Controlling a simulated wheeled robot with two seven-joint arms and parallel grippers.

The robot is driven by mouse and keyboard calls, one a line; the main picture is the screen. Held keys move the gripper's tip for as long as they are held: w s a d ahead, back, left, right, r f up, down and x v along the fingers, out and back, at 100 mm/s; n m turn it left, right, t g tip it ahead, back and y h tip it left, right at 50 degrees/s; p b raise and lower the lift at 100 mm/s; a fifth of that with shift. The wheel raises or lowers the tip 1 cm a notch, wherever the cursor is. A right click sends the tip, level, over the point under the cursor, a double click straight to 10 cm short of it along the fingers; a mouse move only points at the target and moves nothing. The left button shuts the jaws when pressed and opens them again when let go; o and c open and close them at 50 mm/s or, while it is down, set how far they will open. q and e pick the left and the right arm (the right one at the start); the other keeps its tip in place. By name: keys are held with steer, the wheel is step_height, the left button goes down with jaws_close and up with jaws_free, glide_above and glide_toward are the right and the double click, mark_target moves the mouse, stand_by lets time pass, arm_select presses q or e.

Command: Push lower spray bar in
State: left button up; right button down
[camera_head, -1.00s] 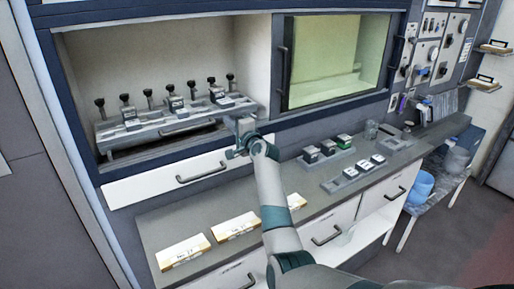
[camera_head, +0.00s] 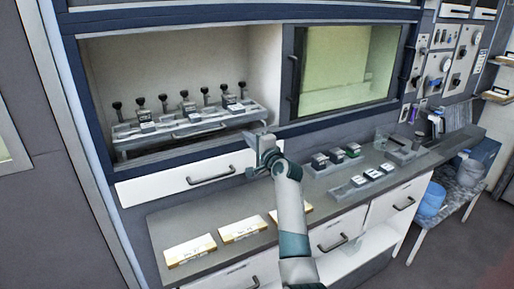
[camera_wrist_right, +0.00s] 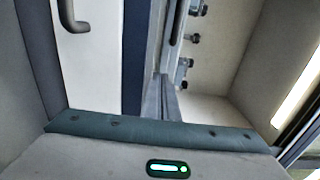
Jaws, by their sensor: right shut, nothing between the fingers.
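A long grey bar assembly (camera_head: 190,127) lies low across the open chamber at the left, with several black-knobbed posts and small blocks along it and a handle at its front. I take it as the lower spray bar; no upper bar shows clearly. My right gripper (camera_head: 262,151) is shut and empty, in front of the chamber's lower right corner, just below the bar's right end. It looks apart from the bar, but contact is hard to judge. In the right wrist view the fingers (camera_wrist_right: 165,100) point toward the chamber opening. My left gripper is out of view.
A white drawer (camera_head: 150,188) with a dark handle is below the chamber. A sliding glass panel (camera_head: 345,65) covers the right side. The counter (camera_head: 180,220) holds several labelled yellow-white strips and small blocks in trays (camera_head: 350,187). A blue container (camera_head: 432,200) stands at the right.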

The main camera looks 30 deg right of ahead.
steer(key=s+b, duration=0.1)
steer(key=s, duration=0.5)
steer(key=shift+d+f, duration=0.1)
stand_by(0.6)
